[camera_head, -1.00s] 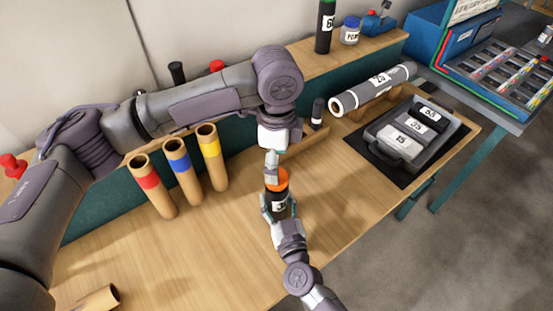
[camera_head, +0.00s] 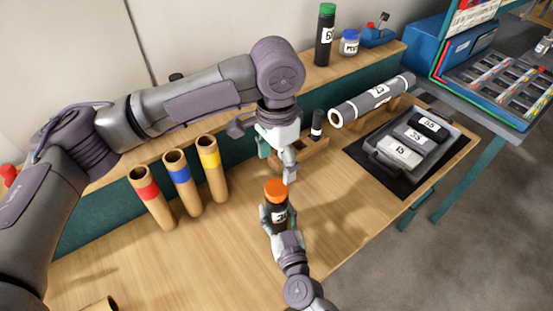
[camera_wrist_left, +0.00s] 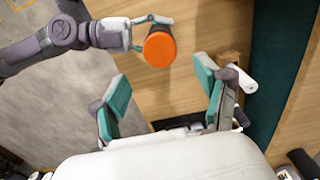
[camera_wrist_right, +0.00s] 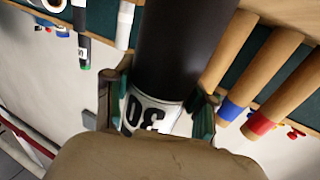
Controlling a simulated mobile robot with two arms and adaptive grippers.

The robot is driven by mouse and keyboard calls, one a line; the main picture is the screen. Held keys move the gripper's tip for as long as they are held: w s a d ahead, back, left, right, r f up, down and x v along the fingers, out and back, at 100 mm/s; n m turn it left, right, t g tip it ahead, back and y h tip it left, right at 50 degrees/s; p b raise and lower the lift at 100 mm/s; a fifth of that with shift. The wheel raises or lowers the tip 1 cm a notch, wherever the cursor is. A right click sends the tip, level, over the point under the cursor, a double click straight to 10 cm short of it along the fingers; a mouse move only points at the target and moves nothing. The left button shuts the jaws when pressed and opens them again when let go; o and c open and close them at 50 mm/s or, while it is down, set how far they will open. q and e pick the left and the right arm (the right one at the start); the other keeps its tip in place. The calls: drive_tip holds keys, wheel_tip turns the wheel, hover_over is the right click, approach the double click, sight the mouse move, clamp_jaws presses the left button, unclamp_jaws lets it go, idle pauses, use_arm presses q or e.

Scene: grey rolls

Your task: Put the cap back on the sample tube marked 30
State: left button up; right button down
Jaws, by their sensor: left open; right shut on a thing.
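The black sample tube (camera_head: 279,214) with a white label stands upright in my right gripper (camera_head: 276,222). The right wrist view shows the label marked 30 (camera_wrist_right: 150,115) between the fingers. The orange cap (camera_head: 276,190) sits on top of the tube. It also shows from above in the left wrist view (camera_wrist_left: 159,50). I cannot tell how tightly it is seated. My left gripper (camera_head: 278,160) is open and empty, just above and behind the cap, apart from it. In the left wrist view its spread fingers (camera_wrist_left: 163,88) have nothing between them.
Three cardboard tubes with red (camera_head: 148,191), blue (camera_head: 181,174) and yellow (camera_head: 209,160) bands stand left of the tube. A small holder with a black marker (camera_head: 317,125) is behind. A grey roll (camera_head: 372,100) and a labelled tray (camera_head: 382,168) are at right.

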sight(276, 188)
use_arm(q)
wheel_tip(276, 188, down, 8)
drive_tip(key=shift+f, duration=0.1)
idle(0.4)
drive_tip(key=c, duration=1.2)
drive_tip(key=o, duration=1.4)
drive_tip(key=shift+c, duration=0.2)
wheel_tip(276, 188, up, 12)
